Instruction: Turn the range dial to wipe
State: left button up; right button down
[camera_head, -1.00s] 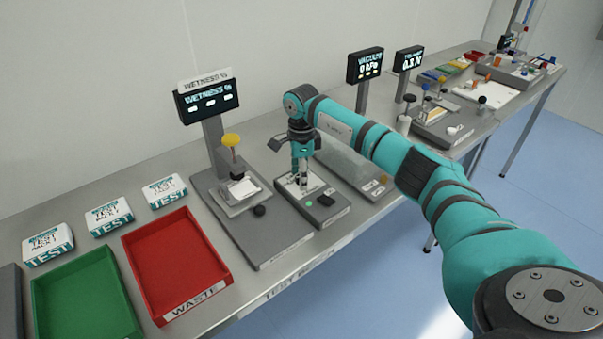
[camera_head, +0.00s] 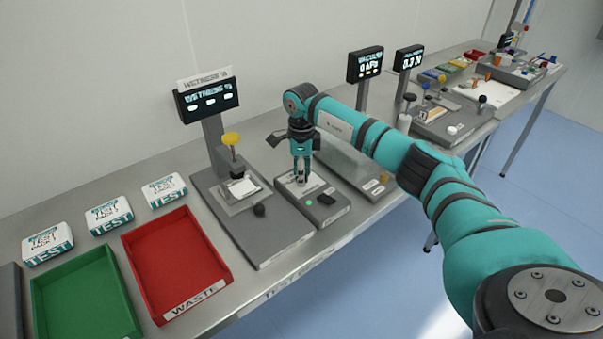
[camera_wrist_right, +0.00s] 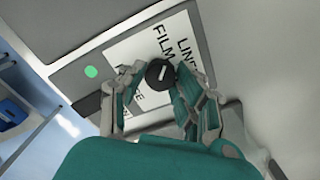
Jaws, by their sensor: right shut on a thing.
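The range dial (camera_wrist_right: 160,73) is a small round black knob with a white pointer mark, in the right wrist view. It sits on a white label plate (camera_wrist_right: 136,50) with printed words, of which "FILM" and "LIN" can be read. My right gripper (camera_wrist_right: 158,88) is shut on the dial, with a finger on either side of it. In the head view my right gripper (camera_head: 301,180) points straight down onto the grey dial box (camera_head: 327,208), and the dial is mostly hidden there. My left gripper is not in view.
Left of the box stands the wetness tester (camera_head: 262,232) with a yellow-topped post. Farther left are a red waste tray (camera_head: 150,290), a green tray (camera_head: 60,285) and several test packs (camera_head: 110,215). A sloped grey unit (camera_head: 350,165) stands close on the right.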

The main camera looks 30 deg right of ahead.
jog(key=m, duration=0.5)
jog(key=shift+d+r+m, duration=0.1)
jog(key=shift+m, duration=0.2)
jog(key=m, duration=0.5)
jog(key=shift+p, duration=0.35)
jog(key=m+p, duration=0.1)
jog(key=m, duration=0.4)
jog(key=shift+m, duration=0.4)
jog(key=m+p, duration=0.1)
jog(key=m, duration=0.4)
jog(key=shift+w, duration=0.1)
jog(key=shift+m, duration=0.3)
jog(key=c, duration=0.9)
grip_release()
